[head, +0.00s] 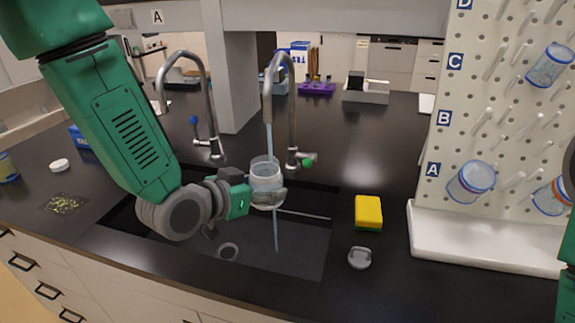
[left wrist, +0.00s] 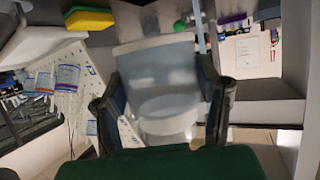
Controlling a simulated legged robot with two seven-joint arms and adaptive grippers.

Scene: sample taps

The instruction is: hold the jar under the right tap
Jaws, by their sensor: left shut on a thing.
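The right tap (head: 290,110) has a green knob (head: 308,162), and a stream of water (head: 269,138) falls from its spout. My left gripper (head: 264,196) is shut on a clear jar (head: 265,172) from the left and holds it upright under the spout, above the sink. The stream reaches the jar's mouth, and a thin stream also shows below the jar. In the left wrist view the jar (left wrist: 158,85) sits between both fingers of the left gripper (left wrist: 162,100). The left tap (head: 205,100) has a blue knob, with no water visible. My right gripper is not in view.
The black sink (head: 300,250) lies below the jar. A yellow sponge (head: 368,211) and a grey lid-like piece (head: 360,258) lie right of it. A pegboard (head: 480,110) with jars and a white tray (head: 490,238) stands at the right. A grey post (head: 236,85) rises behind the taps.

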